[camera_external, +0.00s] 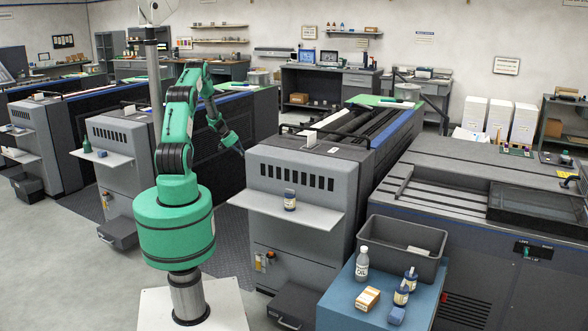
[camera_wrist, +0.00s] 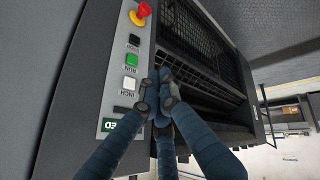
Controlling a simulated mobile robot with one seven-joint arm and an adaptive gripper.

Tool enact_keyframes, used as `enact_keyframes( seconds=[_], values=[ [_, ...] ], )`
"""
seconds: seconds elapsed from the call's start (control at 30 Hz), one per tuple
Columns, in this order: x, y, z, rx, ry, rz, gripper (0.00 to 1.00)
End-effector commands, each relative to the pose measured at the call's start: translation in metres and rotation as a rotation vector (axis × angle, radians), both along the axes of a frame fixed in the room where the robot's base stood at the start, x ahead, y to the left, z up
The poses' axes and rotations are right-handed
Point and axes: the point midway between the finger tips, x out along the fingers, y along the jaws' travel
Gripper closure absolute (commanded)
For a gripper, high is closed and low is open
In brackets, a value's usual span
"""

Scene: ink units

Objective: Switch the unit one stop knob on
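In the wrist view, a light grey control panel (camera_wrist: 122,75) runs down the dark side of a machine. At its top is a red mushroom-shaped knob (camera_wrist: 142,12) on a yellow collar. Below it sit a black button (camera_wrist: 134,41), a green button (camera_wrist: 130,60) labelled RUN and a white button (camera_wrist: 128,84) labelled INCH. My gripper (camera_wrist: 163,92) has blue-grey fingers that come together with their tips close, and holds nothing visible. The tips appear right of the white button, apart from the red knob. In the external view my gripper (camera_external: 232,142) is between two printing units; the panel cannot be made out there.
A grey printing unit (camera_external: 300,185) with a shelf stands right of my arm, another (camera_external: 122,145) to its left. A blue table (camera_external: 345,312) with bottles, boxes and a grey bin (camera_external: 375,240) is at front right. Dark grating (camera_wrist: 215,50) lies beside the panel.

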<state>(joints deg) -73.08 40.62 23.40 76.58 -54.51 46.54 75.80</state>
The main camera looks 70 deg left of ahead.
Motion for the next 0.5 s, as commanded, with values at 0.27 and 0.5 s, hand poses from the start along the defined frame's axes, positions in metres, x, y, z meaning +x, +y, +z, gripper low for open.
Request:
enact_keyframes(
  seconds=[0.27, 0.5],
  values=[
    [0.0, -0.001, -0.086, -0.005, 0.001, 0.0, 1.0],
    [0.0, 0.0, -0.146, -0.002, 0.0, 0.0, 1.0]
  ],
)
